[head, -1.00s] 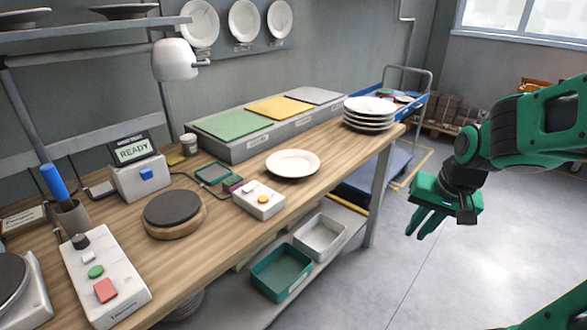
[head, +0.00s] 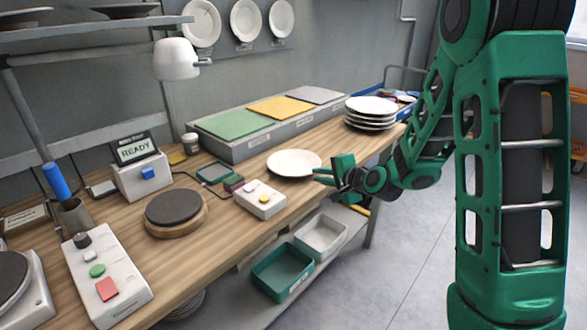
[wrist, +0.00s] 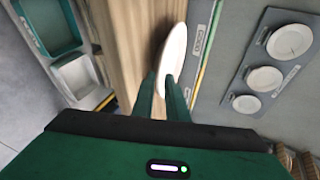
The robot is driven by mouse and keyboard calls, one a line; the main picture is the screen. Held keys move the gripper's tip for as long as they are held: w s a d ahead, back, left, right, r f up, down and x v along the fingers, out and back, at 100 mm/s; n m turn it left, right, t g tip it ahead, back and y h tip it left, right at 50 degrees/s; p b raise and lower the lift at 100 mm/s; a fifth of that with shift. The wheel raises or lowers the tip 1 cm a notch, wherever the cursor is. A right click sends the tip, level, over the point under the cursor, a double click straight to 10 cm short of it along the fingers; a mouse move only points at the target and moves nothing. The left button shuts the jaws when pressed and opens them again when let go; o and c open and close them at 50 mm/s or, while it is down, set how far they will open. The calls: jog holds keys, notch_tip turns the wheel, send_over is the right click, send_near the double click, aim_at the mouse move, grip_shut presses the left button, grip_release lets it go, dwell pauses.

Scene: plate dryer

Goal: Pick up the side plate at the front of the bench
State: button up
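The white side plate (head: 290,163) lies flat on the wooden bench near its front edge, right of the small white button box. My gripper (head: 322,176) is at the plate's right edge, with its fingers pointing left toward it. In the wrist view the two green fingers (wrist: 162,80) are apart, and the plate (wrist: 177,45) shows edge-on between and just beyond their tips. The near rim appears to lie in the gap, partly hidden by the fingers. I cannot tell whether either finger touches it.
A stack of white plates (head: 370,112) stands at the bench's far right end. A grey block with coloured pads (head: 235,124) runs along the back. The white button box (head: 259,199) is left of my gripper. Green (head: 282,271) and white (head: 321,234) bins sit below the bench edge.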

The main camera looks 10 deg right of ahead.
aim_at(307, 173)
jog(key=shift+x, duration=3.9)
jog(key=shift+c, duration=0.4)
grip_shut()
jog(key=shift+r, duration=0.15)
